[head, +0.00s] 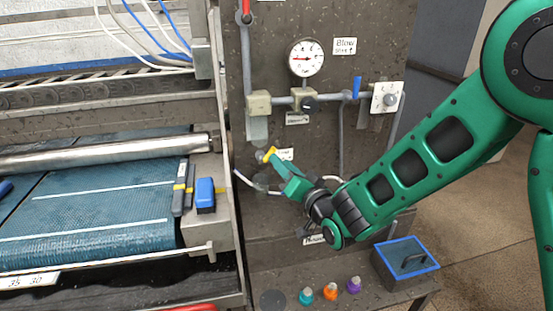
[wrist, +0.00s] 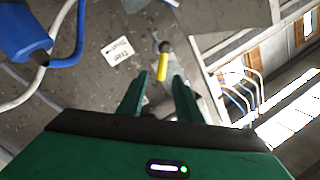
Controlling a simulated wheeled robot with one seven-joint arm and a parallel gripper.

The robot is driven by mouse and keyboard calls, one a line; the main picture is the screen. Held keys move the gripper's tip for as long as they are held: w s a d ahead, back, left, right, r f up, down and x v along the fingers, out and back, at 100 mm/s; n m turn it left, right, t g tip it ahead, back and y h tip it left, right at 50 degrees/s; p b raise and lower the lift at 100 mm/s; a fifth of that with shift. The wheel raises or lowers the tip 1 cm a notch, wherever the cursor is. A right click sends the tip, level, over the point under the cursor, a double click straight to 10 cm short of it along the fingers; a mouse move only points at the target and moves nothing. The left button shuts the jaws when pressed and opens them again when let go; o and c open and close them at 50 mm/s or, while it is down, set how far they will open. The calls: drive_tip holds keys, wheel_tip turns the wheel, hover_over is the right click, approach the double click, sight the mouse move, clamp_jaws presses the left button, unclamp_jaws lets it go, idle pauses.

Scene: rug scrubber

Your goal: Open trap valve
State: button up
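The trap valve has a yellow lever handle (wrist: 162,66) on a dark round pivot, beside a white label (wrist: 117,51) in the wrist view. In the head view the yellow handle (head: 269,154) shows on the panel just past my gripper (head: 278,163), with part of its label (head: 287,154) visible behind. In the wrist view my gripper (wrist: 159,84) is open, its two green fingers apart. The near end of the handle lies between the fingertips in the picture. I see no clear contact, and depth is hard to tell.
Above are a pressure gauge (head: 305,57) and a blue-handled valve (head: 357,86) on a pipe. A conveyor (head: 90,212) is at left. Below, a ledge holds small coloured bottles (head: 331,291) and a blue-rimmed box (head: 405,261). A white hose runs close to my gripper.

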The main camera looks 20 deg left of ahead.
sight(268, 156)
drive_tip(key=shift+x, duration=2.3)
clamp_jaws()
